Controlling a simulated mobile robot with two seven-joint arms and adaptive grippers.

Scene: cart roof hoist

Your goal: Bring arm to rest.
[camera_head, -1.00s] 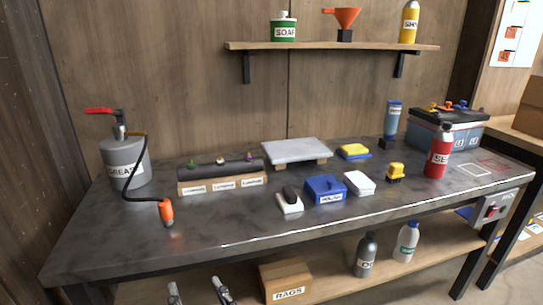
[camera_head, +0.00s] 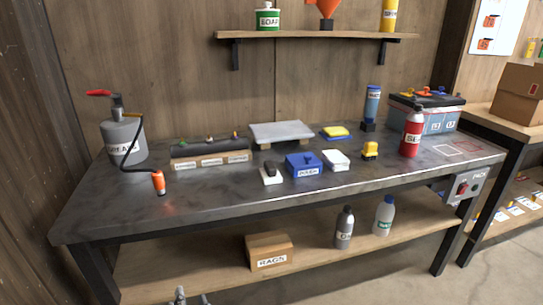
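Part of a gripper, seemingly my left gripper (camera_head: 192,297), shows at the bottom edge of the head view, left of centre. Two grey finger parts stand apart with nothing visible between them, so it looks open. It is in front of the bench, below the lower shelf's front edge and touching nothing that I can see. Most of it and its arm are cut off by the frame. My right gripper is not in view.
The dark bench (camera_head: 235,205) holds a grease pump (camera_head: 125,140), a blue box (camera_head: 304,166), a red bottle (camera_head: 411,134) and a battery (camera_head: 436,118). The lower shelf (camera_head: 190,262) carries a rags box (camera_head: 268,251) and two bottles. Floor at right is open.

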